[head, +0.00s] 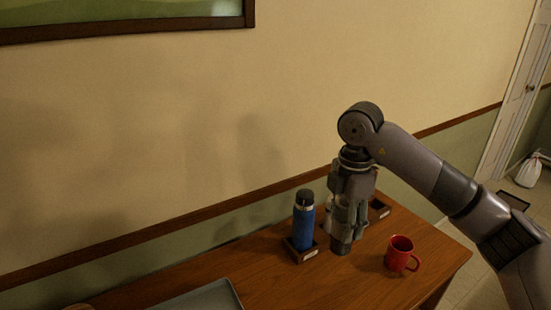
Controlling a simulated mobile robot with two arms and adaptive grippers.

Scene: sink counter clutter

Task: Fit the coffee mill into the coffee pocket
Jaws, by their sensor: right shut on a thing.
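My right gripper (347,218) points straight down over the counter and is shut on a grey, upright cylinder, which I take to be the coffee mill (341,246). Only the lower part of the mill shows below the fingers. I cannot tell whether its base touches the wood. A small dark pocket (379,209) with a pale label sits behind the gripper to the right, partly hidden by it. Another labelled pocket (306,255) holds a blue bottle. I cannot read which pocket is for coffee. My left gripper is out of view.
The blue bottle (304,222) stands upright, close left of the gripper. A red mug (401,254) stands to its right, near the front. A grey tray (232,296) lies at the front left of the wooden counter (275,280). The wall (240,120) runs close behind.

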